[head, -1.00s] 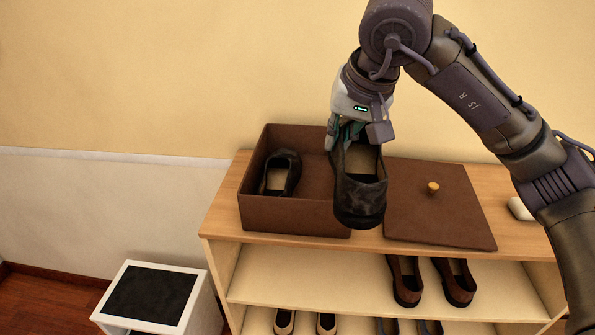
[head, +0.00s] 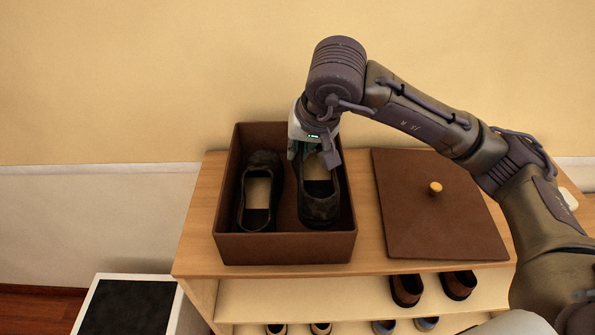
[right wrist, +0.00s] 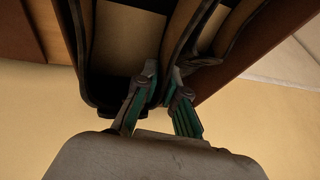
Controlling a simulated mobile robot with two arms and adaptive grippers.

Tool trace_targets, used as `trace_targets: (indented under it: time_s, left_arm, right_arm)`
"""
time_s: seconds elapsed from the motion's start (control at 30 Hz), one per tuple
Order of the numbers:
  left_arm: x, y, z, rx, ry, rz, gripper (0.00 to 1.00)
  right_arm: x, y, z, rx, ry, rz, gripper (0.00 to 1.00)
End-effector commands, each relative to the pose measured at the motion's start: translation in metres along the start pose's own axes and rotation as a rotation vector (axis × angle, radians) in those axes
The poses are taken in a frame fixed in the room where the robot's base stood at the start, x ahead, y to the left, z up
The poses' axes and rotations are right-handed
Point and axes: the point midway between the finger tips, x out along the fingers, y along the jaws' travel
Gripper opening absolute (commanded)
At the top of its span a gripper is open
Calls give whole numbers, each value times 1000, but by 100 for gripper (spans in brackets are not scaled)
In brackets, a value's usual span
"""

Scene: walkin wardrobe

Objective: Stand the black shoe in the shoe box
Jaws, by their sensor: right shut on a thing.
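The brown shoe box (head: 290,249) stands open on top of the wooden shoe rack. The other black shoe (head: 320,208) is inside the right half, beside the first, toe toward me near the front wall. My right gripper (head: 312,155) is shut on this shoe's far end. In the right wrist view, the fingers (right wrist: 162,90) pinch the edge of the held shoe (right wrist: 102,85), with the other shoe close by. I cannot tell whether the held shoe rests on the box floor. My left gripper is out of view.
The brown lid (head: 435,215) with a round knob (head: 435,188) lies flat right of the box. Brown shoes (head: 406,288) and other pairs stand on the shelves below. A white stool with a dark top (head: 130,308) is at lower left.

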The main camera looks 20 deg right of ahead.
Motion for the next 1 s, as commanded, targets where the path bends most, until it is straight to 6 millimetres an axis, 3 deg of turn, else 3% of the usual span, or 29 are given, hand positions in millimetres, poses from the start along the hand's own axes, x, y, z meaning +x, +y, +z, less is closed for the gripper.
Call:
trace_targets:
  time_s: [0.1,0.3,0.6,1.0]
  left_arm:
    - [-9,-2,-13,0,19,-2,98]
    - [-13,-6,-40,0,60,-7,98]
    - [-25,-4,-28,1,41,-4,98]
    - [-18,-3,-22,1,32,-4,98]
  right_arm:
    - [18,5,8,1,-2,1,0]
    - [34,8,13,0,2,-1,0]
    - [68,16,28,1,1,-1,0]
    - [73,17,29,0,4,-2,0]
